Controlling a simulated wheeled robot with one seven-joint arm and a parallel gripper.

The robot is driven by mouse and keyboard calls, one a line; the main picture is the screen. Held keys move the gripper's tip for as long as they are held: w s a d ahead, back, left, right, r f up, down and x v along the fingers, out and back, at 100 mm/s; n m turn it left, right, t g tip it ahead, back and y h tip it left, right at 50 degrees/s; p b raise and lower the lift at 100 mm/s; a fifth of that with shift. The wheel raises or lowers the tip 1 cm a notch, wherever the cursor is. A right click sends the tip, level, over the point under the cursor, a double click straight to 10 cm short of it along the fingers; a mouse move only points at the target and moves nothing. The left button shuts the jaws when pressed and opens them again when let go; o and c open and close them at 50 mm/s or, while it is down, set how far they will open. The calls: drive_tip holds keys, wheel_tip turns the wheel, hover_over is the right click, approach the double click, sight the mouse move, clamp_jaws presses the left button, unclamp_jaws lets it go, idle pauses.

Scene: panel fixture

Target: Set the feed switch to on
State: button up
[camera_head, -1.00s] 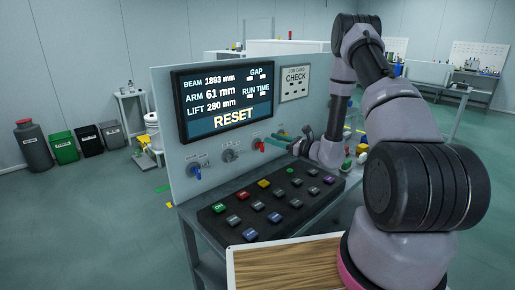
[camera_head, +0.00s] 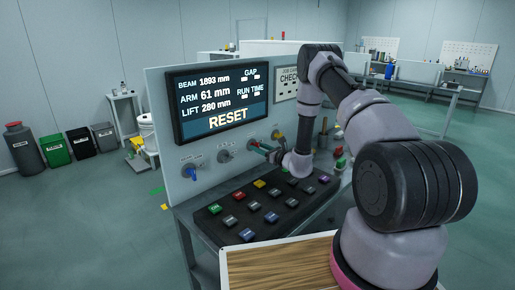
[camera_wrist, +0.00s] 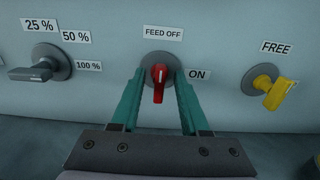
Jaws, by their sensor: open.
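The feed switch (camera_wrist: 159,84) is a red knob on a round grey base, between my fingers in the wrist view. Its handle stands nearly vertical, with a pale mark near the top. The "FEED OFF" label (camera_wrist: 164,33) is above it and the "ON" label (camera_wrist: 199,75) is at its right. My gripper (camera_wrist: 159,76) is open, one teal finger on each side of the knob, with gaps visible. In the head view my gripper (camera_head: 264,149) is at the panel and partly covers the switch (camera_head: 254,142).
A grey percent dial (camera_wrist: 45,68) is left of the switch. A yellow "FREE" knob (camera_wrist: 272,90) is to the right. In the head view a blue knob (camera_head: 190,172) is further left, and a black button console (camera_head: 265,207) lies below my gripper.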

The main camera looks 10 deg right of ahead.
drive_tip(key=shift+w+a, duration=0.3)
drive_tip(key=shift+w, duration=0.1)
clamp_jaws()
